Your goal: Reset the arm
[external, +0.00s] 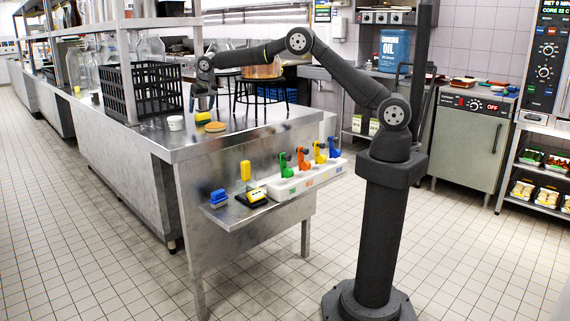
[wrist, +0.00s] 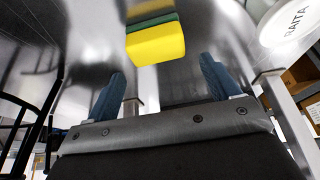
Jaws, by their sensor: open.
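My gripper (external: 203,98) hangs over the steel counter (external: 165,143) at the end of my outstretched arm, pointing down. In the wrist view its two blue fingers are spread apart with nothing between them (wrist: 163,78). A yellow block with a green layer, like a sponge (wrist: 156,42), lies just beyond the fingertips, apart from them. In the external view the yellow block (external: 203,116) sits on the counter beneath my gripper.
A black stand (external: 262,84) carries a copper-coloured pan. A lower shelf (external: 240,212) holds coloured tools. The tiled floor ahead is clear.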

